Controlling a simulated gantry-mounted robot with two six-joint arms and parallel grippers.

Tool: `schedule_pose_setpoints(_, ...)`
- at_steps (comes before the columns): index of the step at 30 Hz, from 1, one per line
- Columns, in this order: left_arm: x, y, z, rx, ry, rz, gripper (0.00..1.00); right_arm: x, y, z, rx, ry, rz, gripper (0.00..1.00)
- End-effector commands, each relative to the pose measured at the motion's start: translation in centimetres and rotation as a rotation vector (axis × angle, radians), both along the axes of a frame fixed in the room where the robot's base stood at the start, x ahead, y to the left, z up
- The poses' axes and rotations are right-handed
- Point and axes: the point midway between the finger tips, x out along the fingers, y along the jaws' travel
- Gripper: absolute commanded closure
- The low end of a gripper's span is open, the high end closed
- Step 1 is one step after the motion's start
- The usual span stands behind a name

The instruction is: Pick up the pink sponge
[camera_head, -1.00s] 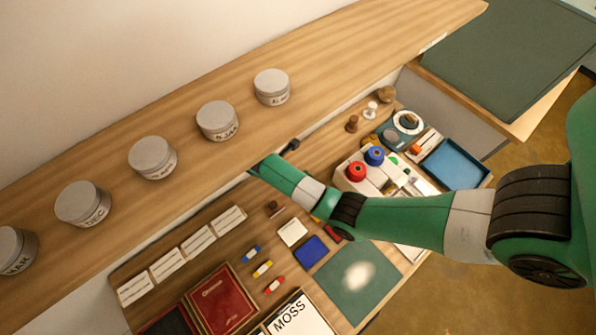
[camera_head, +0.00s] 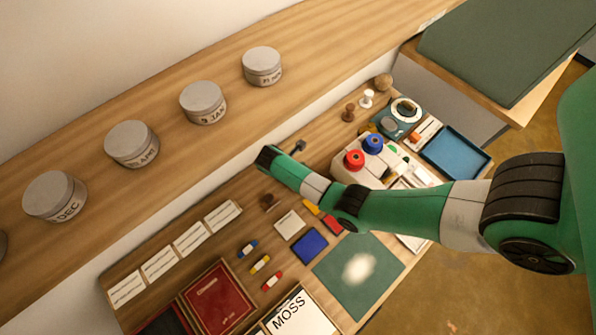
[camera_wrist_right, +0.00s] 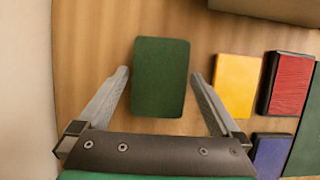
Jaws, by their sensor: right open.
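I cannot make out a pink sponge in either view. In the right wrist view my right gripper (camera_wrist_right: 160,75) is open, with one finger on each side of a dark green block (camera_wrist_right: 160,100). No contact with the block shows. In the head view my right arm reaches in from the right over the table, and its far end is near the shelf; the fingers are not clear there and the green block is hidden. My left gripper is in neither view.
Beside the green block lie a yellow block (camera_wrist_right: 236,85), a red block (camera_wrist_right: 287,84) and a blue block (camera_wrist_right: 271,155). A green mat (camera_head: 335,290) bears white powder. The wooden shelf (camera_head: 215,145) with several grey jars overhangs the table's back. A blue tray (camera_head: 455,152) stands right.

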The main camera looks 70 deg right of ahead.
Motion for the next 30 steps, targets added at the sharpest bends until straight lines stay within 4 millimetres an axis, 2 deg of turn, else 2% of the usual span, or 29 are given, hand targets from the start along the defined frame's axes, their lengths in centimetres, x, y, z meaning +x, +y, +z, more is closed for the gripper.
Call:
schedule_pose_setpoints(24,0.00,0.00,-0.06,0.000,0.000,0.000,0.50,0.04,0.01,-0.40,0.000,-0.001,0.000,0.00)
schedule_pose_setpoints(30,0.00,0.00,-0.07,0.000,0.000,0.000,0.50,0.04,0.01,-0.40,0.000,0.000,0.000,0.36)
